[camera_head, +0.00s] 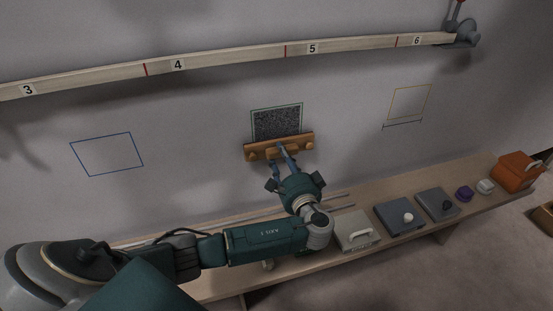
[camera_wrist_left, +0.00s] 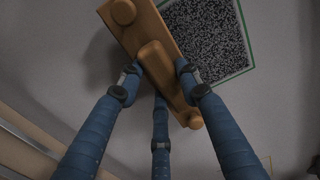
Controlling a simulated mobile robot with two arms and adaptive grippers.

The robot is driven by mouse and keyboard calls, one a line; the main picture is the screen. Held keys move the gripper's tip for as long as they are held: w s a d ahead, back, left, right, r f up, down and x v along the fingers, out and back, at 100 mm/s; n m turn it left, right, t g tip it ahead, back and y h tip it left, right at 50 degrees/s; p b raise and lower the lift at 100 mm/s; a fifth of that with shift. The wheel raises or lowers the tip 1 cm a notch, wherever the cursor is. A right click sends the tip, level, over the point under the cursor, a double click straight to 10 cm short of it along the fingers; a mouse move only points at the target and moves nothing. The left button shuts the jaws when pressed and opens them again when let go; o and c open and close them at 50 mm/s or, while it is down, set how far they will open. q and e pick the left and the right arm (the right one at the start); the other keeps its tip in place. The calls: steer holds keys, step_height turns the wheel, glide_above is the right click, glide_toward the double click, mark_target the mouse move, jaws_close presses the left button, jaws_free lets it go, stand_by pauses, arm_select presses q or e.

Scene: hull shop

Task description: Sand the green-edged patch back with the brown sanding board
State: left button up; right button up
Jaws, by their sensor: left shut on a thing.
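The green-edged patch (camera_head: 277,122) is on the wall, a dark speckled square inside a thin green outline. It also shows in the left wrist view (camera_wrist_left: 209,38), with part of it behind the board. The brown sanding board (camera_head: 301,139) lies across the lower edge of the patch and covers that edge. My left gripper (camera_head: 281,153) is shut on the board's middle grip. In the left wrist view its fingers (camera_wrist_left: 162,76) close around the grip, and the board (camera_wrist_left: 123,33) shows knobs at its ends. I cannot tell whether the board touches the wall. My right gripper is not in view.
A blue-outlined square (camera_head: 107,154) is left of the patch and a yellow-outlined one (camera_head: 408,102) right. A numbered batten (camera_head: 230,56) runs above. The bench (camera_head: 365,191) below holds a light block with a handle (camera_head: 356,231), grey-blue boards (camera_head: 399,216), small knobs and an orange box (camera_head: 515,172).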

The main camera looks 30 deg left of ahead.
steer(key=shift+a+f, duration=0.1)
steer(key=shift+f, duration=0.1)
arm_select(q)
steer(key=shift+x, duration=0.9)
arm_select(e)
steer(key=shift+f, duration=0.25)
arm_select(q)
steer(key=shift+r, duration=0.1)
steer(key=shift+r, duration=0.5)
step_height(320, 180, up, 2)
steer(key=shift+r+p, duration=0.1)
steer(key=shift+p, duration=1.05)
steer(key=shift+a+r+p, duration=0.1)
steer(key=shift+r+p, duration=1.4)
steer(key=shift+r, duration=0.45)
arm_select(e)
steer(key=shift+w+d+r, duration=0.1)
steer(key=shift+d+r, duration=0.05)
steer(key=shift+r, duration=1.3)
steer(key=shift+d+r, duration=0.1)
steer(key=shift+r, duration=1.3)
